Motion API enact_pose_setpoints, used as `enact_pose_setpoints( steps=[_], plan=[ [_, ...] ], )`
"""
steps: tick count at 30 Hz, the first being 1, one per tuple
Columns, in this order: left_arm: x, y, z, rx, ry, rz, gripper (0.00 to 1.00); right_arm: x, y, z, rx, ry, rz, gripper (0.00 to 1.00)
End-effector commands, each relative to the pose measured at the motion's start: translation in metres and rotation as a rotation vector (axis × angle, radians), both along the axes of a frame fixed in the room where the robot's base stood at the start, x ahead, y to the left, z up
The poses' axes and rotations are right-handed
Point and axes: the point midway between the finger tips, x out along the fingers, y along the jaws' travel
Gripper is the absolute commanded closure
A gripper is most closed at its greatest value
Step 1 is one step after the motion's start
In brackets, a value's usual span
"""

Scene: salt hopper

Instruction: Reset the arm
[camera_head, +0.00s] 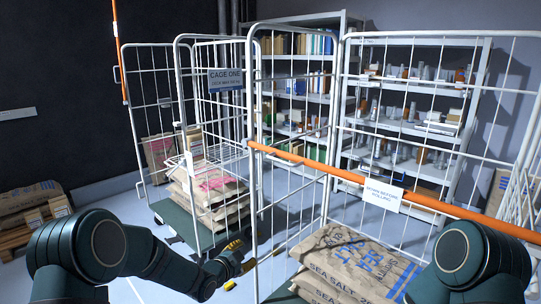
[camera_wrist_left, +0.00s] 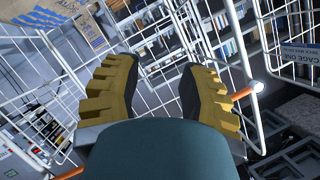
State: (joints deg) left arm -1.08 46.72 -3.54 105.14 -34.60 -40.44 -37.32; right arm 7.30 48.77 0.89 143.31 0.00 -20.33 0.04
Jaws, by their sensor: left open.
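My left gripper (camera_head: 246,263), with yellow ridged fingers, is at the lower middle of the head view, low between the two wire cages. In the left wrist view its two fingers (camera_wrist_left: 155,92) stand wide apart with nothing between them. My left arm comes in from the lower left, bent at the elbow. My right arm shows only as a dark green link at the lower right; its gripper is outside both views.
The near cage holds sea salt sacks (camera_head: 353,262); an orange bar (camera_head: 340,173) with a hanging tag (camera_head: 383,194) crosses it. The cage signed CAGE ONE (camera_head: 226,80) holds stacked sacks (camera_head: 209,194). Shelves (camera_head: 398,126) stand behind. A pallet with sacks (camera_head: 30,198) is at far left.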

Motion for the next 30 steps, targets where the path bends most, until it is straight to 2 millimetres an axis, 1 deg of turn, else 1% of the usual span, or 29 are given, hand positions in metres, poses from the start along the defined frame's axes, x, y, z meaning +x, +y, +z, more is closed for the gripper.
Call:
enact_pose_setpoints(
  steps=[1,2,3,5,6,8,9,11,12,14,15,18,21,23,25,30],
  plan=[
    [-0.022,0.003,-0.029,-0.059,0.128,0.048,0.59,0.000,0.000,0.000,0.000,0.000,0.000,0.53],
    [-0.036,0.005,-0.045,-0.095,0.204,0.082,0.59,0.000,0.000,0.000,0.000,0.000,0.000,0.53],
    [-0.055,0.008,-0.065,-0.140,0.304,0.127,0.59,0.000,0.000,0.000,0.000,0.000,0.000,0.53],
    [-0.086,0.010,-0.093,-0.206,0.450,0.199,0.59,0.000,0.000,0.000,0.000,0.000,0.000,0.53],
    [-0.108,0.012,-0.109,-0.248,0.548,0.250,0.59,0.000,0.000,0.000,0.000,0.000,0.000,0.53],
    [-0.143,0.013,-0.132,-0.306,0.689,0.330,0.59,0.000,0.000,0.000,0.000,0.000,0.000,0.53],
    [-0.167,0.014,-0.145,-0.341,0.781,0.385,0.59,0.000,0.000,0.000,0.000,0.000,0.000,0.53],
    [-0.204,0.016,-0.161,-0.389,0.915,0.471,0.59,0.000,0.000,0.000,0.000,0.000,0.000,0.53],
    [-0.228,0.015,-0.170,-0.418,0.997,0.527,0.59,0.000,0.000,0.000,0.000,0.000,0.000,0.53],
    [-0.262,0.015,-0.179,-0.451,1.107,0.606,0.59,0.000,0.000,0.000,0.000,0.000,0.000,0.53],
    [-0.282,0.016,-0.184,-0.469,1.172,0.656,0.59,0.000,0.000,0.000,0.000,0.000,0.000,0.53],
    [-0.321,0.015,-0.190,-0.502,1.294,0.757,0.59,0.000,0.000,0.000,0.000,0.000,0.000,0.53],
    [-0.344,0.015,-0.192,-0.519,1.364,0.820,0.59,0.000,0.000,0.000,0.000,0.000,0.000,0.53],
    [-0.351,0.015,-0.192,-0.523,1.384,0.839,0.59,0.000,0.000,0.000,0.000,0.000,0.000,0.53],
    [-0.354,0.015,-0.192,-0.525,1.393,0.848,0.59,0.000,0.000,0.000,0.000,0.000,0.000,0.53],
    [-0.353,0.015,-0.192,-0.526,1.391,0.847,0.59,0.000,0.000,0.000,0.000,0.000,0.000,0.53]
  ],
)
